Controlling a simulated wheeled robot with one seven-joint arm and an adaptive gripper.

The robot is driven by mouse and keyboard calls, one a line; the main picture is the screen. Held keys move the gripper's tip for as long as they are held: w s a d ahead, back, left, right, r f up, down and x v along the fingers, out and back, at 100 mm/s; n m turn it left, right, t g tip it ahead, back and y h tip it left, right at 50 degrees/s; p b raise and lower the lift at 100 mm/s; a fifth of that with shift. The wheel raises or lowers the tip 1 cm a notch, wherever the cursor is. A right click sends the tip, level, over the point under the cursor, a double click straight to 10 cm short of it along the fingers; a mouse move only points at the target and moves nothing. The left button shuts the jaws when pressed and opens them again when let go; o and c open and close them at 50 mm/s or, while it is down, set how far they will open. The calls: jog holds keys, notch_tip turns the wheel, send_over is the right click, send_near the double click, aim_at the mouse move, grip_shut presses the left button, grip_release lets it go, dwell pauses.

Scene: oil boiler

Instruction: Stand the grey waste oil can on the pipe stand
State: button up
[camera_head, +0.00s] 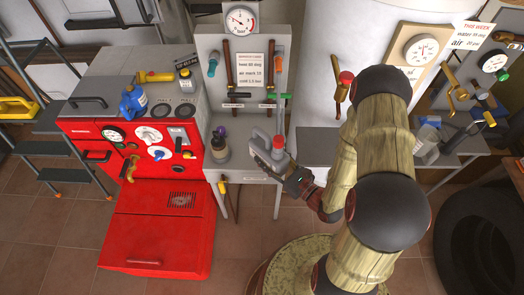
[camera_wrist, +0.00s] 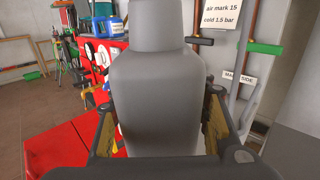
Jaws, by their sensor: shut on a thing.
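The grey waste oil can (camera_head: 263,143) is at my gripper (camera_head: 268,166), over the low grey top of the pipe stand (camera_head: 237,168). In the wrist view the can (camera_wrist: 158,85) fills the middle, upright, with its narrower neck at the top. The two fingers of my gripper (camera_wrist: 160,132) lie on either side of its body, shut on it. The can's lower end is hidden, so I cannot tell whether it touches the stand top. The stand's grey back panel (camera_head: 214,44) carries upright pipes, a gauge and a notice.
A grey pot (camera_head: 219,151) with dark tool handles stands left of the can. The red boiler (camera_head: 85,130) is further left, with a blue jug (camera_head: 133,103) on it. The white tank (camera_head: 320,60) and a grey side table (camera_head: 316,140) are on the right.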

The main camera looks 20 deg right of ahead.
jog(key=w+f+b, duration=0.1)
jog(key=w+f, duration=0.2)
jog(key=w, duration=0.1)
jog(key=w+d+f+b, duration=0.1)
jog(key=w+f+b, duration=0.1)
jog(key=w+f, duration=0.1)
jog(key=w+f+b, duration=0.1)
jog(key=w+f, duration=0.2)
jog(key=w, duration=0.2)
jog(key=shift+w+d, duration=0.25)
jog(key=shift+d, duration=0.05)
jog(key=shift+w+f+b, duration=0.15)
jog(key=shift+f+b, duration=0.05)
jog(key=shift+b, duration=0.2)
jog(key=shift+w+f+b, duration=0.2)
jog(key=shift+f+b, duration=0.65)
jog(key=shift+f, duration=0.8)
jog(key=shift+f, duration=0.1)
jog(key=o, duration=1.3)
